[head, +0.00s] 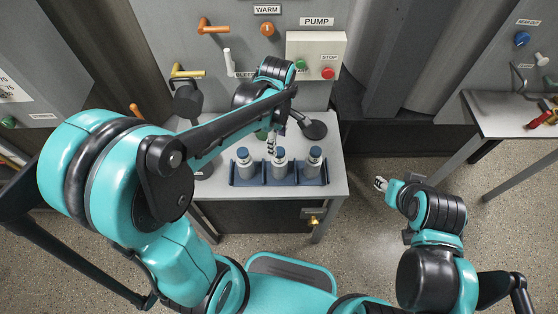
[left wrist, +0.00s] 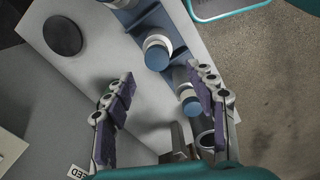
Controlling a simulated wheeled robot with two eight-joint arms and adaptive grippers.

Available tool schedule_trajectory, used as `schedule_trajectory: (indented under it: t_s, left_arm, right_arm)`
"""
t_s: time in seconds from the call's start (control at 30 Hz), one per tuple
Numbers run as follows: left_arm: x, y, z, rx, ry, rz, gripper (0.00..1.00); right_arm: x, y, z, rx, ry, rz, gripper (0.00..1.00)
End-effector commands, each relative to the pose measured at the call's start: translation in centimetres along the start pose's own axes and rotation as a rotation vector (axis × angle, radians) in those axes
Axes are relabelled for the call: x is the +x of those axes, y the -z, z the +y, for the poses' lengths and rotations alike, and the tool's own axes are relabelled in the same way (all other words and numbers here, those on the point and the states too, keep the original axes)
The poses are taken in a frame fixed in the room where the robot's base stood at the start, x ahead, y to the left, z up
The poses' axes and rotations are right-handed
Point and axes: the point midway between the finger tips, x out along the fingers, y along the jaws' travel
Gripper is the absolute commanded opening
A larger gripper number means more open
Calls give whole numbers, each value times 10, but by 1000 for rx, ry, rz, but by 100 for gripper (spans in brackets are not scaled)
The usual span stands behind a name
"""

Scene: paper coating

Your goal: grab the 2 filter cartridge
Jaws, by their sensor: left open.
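Three grey filter cartridges with blue caps stand in a row in a blue rack (head: 262,181) on a small grey table: the left cartridge (head: 244,168), the middle cartridge (head: 279,167) and the right cartridge (head: 314,165). My left gripper (head: 271,143) is just behind the rack, near the middle cartridge. In the left wrist view the left gripper (left wrist: 163,98) is open and empty; one capped cartridge (left wrist: 157,54) shows above the gap, and another cartridge (left wrist: 188,98) is partly hidden by the right-hand finger. My right gripper (head: 380,183) hangs right of the table, small in view.
Behind the table (head: 200,210) stands a grey panel with orange and yellow handles and a pump box (head: 316,55) with green and red buttons. A dark disc (left wrist: 63,37) lies on the tabletop. Another table (head: 510,115) stands at the right. Open floor lies between the tables.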

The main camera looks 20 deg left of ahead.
Motion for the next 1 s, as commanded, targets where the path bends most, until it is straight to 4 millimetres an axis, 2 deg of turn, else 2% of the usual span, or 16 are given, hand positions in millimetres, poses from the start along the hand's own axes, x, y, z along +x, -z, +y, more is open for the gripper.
schedule_trajectory:
  t_s: [0.03, 0.27, 0.5, 0.77, 0.9, 0.97, 1.0]
  left_arm:
    - [9, 0, 0, -1, 1, 0, 56]
    - [32, -2, 1, 1, -1, 0, 56]
    - [68, -3, 3, 1, -2, 0, 56]
    - [70, -3, 2, 1, -2, 0, 56]
    - [70, -3, 2, 1, -2, 0, 19]
    - [70, -3, 2, 1, -2, 0, 3]
    - [70, -3, 2, 1, -2, 0, 0]
  right_arm:
    - [4, -3, 0, 0, 0, 0, 40]
    - [12, -8, 0, 0, 0, 0, 40]
    - [25, -18, 0, 0, 0, 0, 40]
    - [25, -17, 0, 0, 0, 0, 40]
    - [24, -17, 0, 0, 0, 0, 40]
    - [25, -17, 0, 0, 0, 0, 40]
    - [25, -17, 0, 0, 0, 0, 40]
